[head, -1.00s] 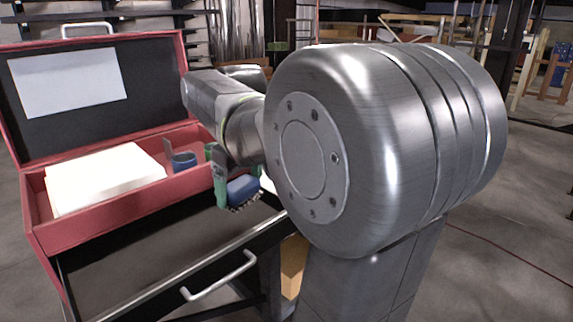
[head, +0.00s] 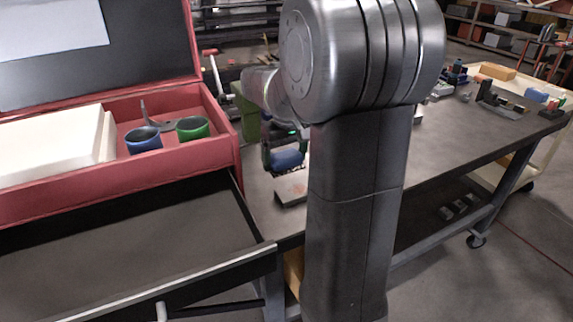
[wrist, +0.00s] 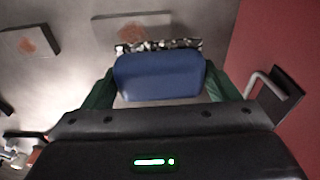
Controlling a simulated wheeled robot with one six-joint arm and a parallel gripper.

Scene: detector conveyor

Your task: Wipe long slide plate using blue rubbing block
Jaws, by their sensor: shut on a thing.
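The blue rubbing block (head: 287,159) is held between the green fingers of my gripper (head: 284,150), just above a pale plate (head: 291,188) on the workbench. In the wrist view the block (wrist: 160,76) sits between both fingers of my gripper (wrist: 160,88), with a dark speckled pad along its far edge. Beyond that edge lies a plate with a reddish smear (wrist: 135,32), partly hidden by the block. A second smeared plate (wrist: 28,43) lies at upper left. Which is the long slide plate is unclear. I cannot tell whether the pad touches a plate.
A red toolbox (head: 235,140) with a blue cup (head: 143,139) and a green cup (head: 192,128) stands on the left. An open drawer (head: 130,245) juts out before it. The workbench (head: 450,125) extends right, with small parts at its far end. My arm hides its middle.

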